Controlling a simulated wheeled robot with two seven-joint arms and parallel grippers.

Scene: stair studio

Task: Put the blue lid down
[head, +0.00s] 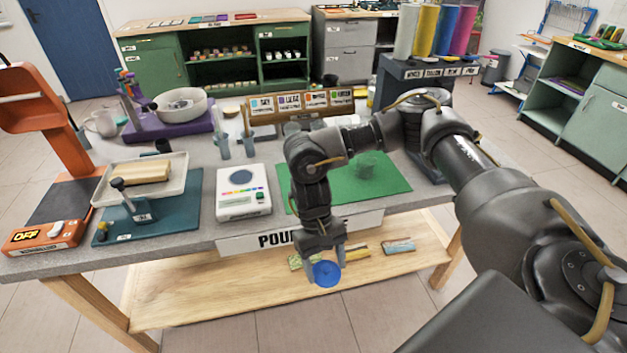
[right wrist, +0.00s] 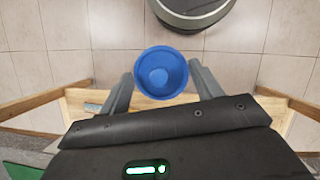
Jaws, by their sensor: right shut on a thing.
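The round blue lid (head: 326,273) is between the fingers of my right gripper (head: 325,262), in front of the table's front edge and above the lower wooden shelf in the head view. In the right wrist view the lid (right wrist: 160,72) faces the camera, with a raised round middle, and the two grey fingers of the gripper (right wrist: 160,80) stand on either side of it. My right gripper is shut on the lid. My left gripper is not in view.
The grey table (head: 150,254) holds a white scale (head: 243,205), a green mat (head: 390,178), a white tray (head: 170,191) on a teal base and an orange machine (head: 45,205). The wooden shelf (head: 220,300) below has several small flat packets. Part of the green mat is bare.

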